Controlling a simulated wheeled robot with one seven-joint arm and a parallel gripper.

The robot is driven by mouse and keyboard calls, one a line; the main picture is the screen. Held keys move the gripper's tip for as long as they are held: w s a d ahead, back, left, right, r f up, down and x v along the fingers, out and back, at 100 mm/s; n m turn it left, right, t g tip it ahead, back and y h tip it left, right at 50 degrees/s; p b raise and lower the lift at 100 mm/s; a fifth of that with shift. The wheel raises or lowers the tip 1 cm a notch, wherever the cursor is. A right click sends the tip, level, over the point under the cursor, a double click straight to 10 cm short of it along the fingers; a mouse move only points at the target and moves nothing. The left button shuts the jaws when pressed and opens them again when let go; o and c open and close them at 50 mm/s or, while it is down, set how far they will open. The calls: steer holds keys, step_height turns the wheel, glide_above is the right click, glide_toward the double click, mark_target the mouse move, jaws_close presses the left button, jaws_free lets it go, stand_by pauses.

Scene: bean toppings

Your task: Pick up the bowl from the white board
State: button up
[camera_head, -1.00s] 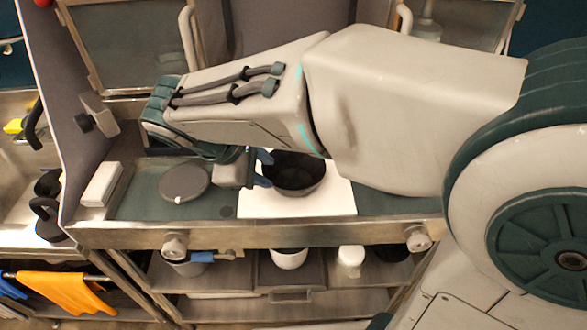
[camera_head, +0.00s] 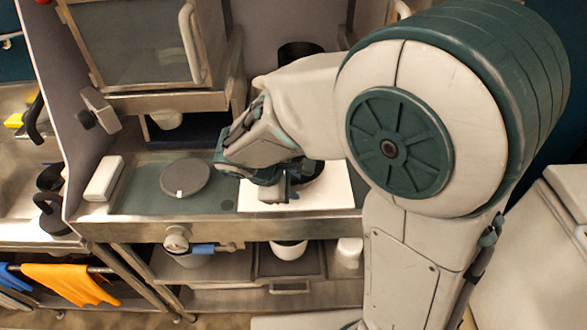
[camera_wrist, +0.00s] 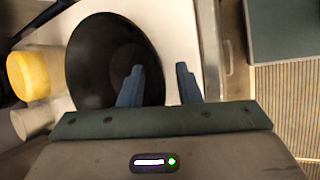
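The black bowl (camera_wrist: 88,62) sits on the white board (camera_wrist: 182,30) in the wrist view. In the head view, the bowl (camera_head: 312,184) is mostly hidden behind my gripper and arm, on the white board (camera_head: 335,197). My gripper (camera_wrist: 161,80) is open at the bowl's rim. One finger appears over the bowl's inside and the other outside it, over the board, with the rim between them. I cannot tell whether either finger touches the bowl. In the head view my gripper (camera_head: 280,187) is low over the board.
A grey round lid (camera_head: 186,177) lies on the counter left of the board. A white block (camera_head: 103,178) is at the counter's left end. A yellow object (camera_wrist: 30,75) stands beside the bowl in the wrist view. Pots stand on the shelf below.

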steer(key=shift+d+f, duration=0.1)
steer(key=shift+f, duration=0.05)
jaws_close()
